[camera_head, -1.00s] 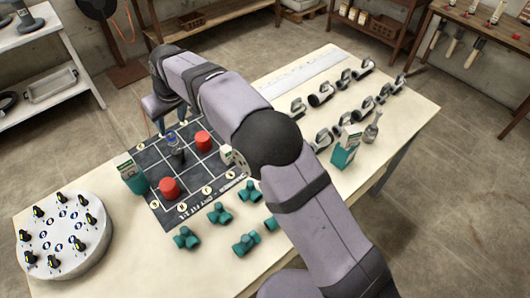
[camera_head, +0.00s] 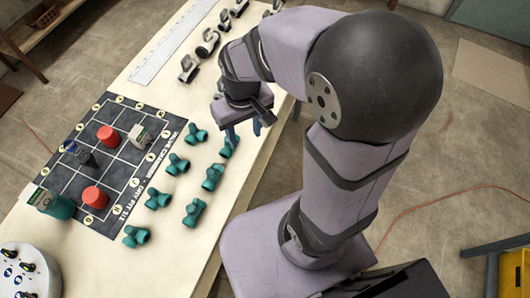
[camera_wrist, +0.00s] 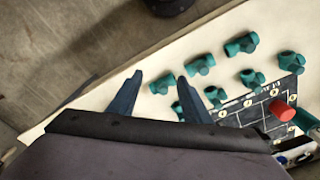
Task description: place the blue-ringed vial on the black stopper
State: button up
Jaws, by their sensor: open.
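The blue-ringed vial (camera_head: 70,147) is on the dark grid board at the left in the head view. The black stopper (camera_head: 87,159) is directly at its lower end, and the vial appears to stand on it, leaning outward only by perspective. Their exact contact is too small to tell. My gripper (camera_head: 243,131) is open and empty, well to the right of the vial, above the table edge near the teal fittings. The vial and stopper are not clearly visible there.
Red caps (camera_head: 108,136) and a pale labelled block (camera_head: 139,137) stand on the grid board (camera_head: 118,170). A teal container (camera_head: 55,205) is at its left edge. Several teal pipe fittings (camera_head: 193,212) lie between board and table edge. A white round stand (camera_head: 20,275) is at lower left.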

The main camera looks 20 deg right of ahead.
jog(key=s+d+f+m, duration=0.1)
jog(key=s+d+f, duration=0.1)
jog(key=s, duration=0.5)
jog(key=shift+d+g, duration=0.3)
jog(key=shift+d, duration=0.3)
jog(key=shift+w, duration=0.1)
dwell(0.3)
